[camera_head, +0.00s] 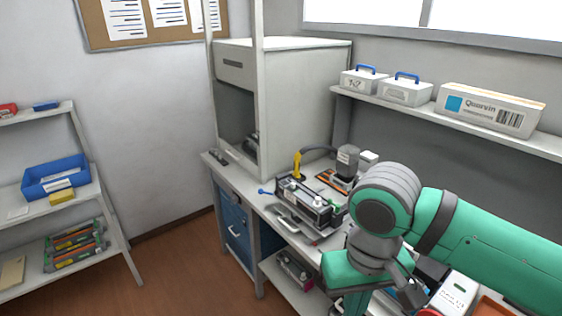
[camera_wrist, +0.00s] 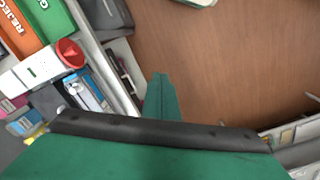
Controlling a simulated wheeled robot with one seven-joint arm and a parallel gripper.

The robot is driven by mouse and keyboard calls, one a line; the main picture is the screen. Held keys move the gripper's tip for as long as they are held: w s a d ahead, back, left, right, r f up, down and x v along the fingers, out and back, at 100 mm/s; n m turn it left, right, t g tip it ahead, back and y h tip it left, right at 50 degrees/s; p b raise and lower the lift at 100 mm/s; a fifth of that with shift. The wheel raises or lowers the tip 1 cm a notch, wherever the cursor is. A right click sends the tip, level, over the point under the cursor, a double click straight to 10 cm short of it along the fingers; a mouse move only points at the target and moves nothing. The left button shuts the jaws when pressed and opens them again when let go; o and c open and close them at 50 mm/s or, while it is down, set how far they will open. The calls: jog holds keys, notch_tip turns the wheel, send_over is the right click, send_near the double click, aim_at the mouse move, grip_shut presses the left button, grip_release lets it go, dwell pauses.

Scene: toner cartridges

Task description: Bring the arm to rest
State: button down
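My green and grey arm reaches in from the right of the head view, over the right part of the workbench (camera_head: 268,205), with a grey joint at its bend. Its lower end is cut off by the bottom edge, so the gripper's fingers do not show there. In the wrist view, a narrow green tip of my gripper (camera_wrist: 161,98) shows above a wide black-edged green part, over brown floor. No held thing is visible. The finger gap cannot be made out.
Bench equipment (camera_head: 305,200) stands left of my arm. A wall shelf (camera_head: 410,104) with white boxes runs behind it. A shelf rack (camera_head: 80,190) stands far left, with open floor between. In the wrist view, green and orange bins (camera_wrist: 48,18) and a red-capped white container (camera_wrist: 40,66) are at left.

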jog(key=w+a+r+t+y, duration=0.4)
jog(key=w+a+t+y, duration=0.35)
jog(key=a, duration=0.45)
jog(key=w+a+r+t+y, duration=0.4)
jog(key=w+a+t+y, duration=0.4)
jog(key=a, duration=0.5)
jog(key=s+d+f+m+t+h, duration=0.1)
jog(key=s+d+f+m+h, duration=0.15)
jog(key=f+h, duration=0.4)
jog(key=s+d+f+m+t+h, duration=0.1)
jog(key=s+d+f+m+h, duration=0.2)
jog(key=f, duration=0.6)
jog(key=s+d+f+m+t+h, duration=0.1)
jog(key=s+f+m+t+h, duration=0.1)
jog(key=f+m+h, duration=0.45)
jog(key=s+d+f+n+g, duration=0.1)
jog(key=s+d+f+n, duration=0.1)
jog(key=s, duration=0.7)
jog(key=s+d+f+n+g, duration=0.1)
jog(key=s+f+n, duration=0.4)
jog(key=s, duration=0.5)
jog(key=s+d+f+n+g, duration=0.2)
jog(key=s+f, duration=0.3)
jog(key=s, duration=0.4)
jog(key=shift+s+d+f+n, duration=0.25)
jog(key=shift+d+f+n, duration=0.2)
jog(key=shift+n, duration=0.25)
